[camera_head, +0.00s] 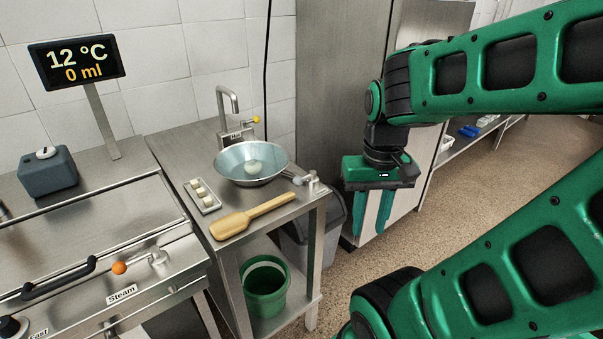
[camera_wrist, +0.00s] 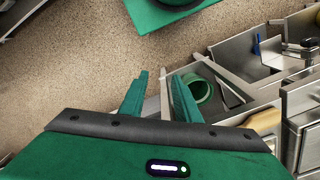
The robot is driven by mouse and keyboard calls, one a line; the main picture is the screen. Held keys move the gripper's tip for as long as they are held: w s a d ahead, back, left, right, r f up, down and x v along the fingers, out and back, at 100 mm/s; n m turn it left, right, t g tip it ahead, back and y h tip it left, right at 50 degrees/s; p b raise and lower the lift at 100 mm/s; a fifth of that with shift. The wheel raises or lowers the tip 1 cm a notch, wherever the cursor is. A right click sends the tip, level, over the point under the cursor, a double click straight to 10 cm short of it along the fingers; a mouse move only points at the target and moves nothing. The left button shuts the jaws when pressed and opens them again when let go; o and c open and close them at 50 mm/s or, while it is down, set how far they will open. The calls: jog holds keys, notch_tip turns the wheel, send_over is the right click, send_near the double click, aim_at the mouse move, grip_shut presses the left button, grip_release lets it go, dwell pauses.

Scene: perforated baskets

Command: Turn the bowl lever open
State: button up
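A metal bowl (camera_head: 233,168) stands on the small steel table, with a pale round lump inside. A short metal handle (camera_head: 297,178) shows at the bowl's right, near a small fitting at the table corner. I cannot tell for sure which of these is the bowl lever. My gripper (camera_head: 372,215) hangs to the right of the table, apart from everything, pointing down. Its two green fingers are apart and empty, as the wrist view also shows (camera_wrist: 160,92).
A wooden paddle (camera_head: 252,215) and a small tray (camera_head: 202,208) of white pieces lie on the table. A green bucket (camera_head: 265,303) stands on the lower shelf. The steam unit's orange-knobbed lever (camera_head: 120,268) is at left. A grey bin (camera_head: 297,255) stands behind the table.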

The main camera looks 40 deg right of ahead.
jog(key=r, duration=0.1)
jog(key=m+t, duration=0.2)
jog(key=m, duration=0.9)
send_near(304, 177)
jog(key=f, duration=0.2)
jog(key=w+f, duration=0.1)
jog(key=f, duration=0.5)
jog(key=shift+w+d+f, duration=0.1)
jog(key=shift+w+f, duration=0.05)
jog(key=shift+w, duration=0.05)
grip_shut()
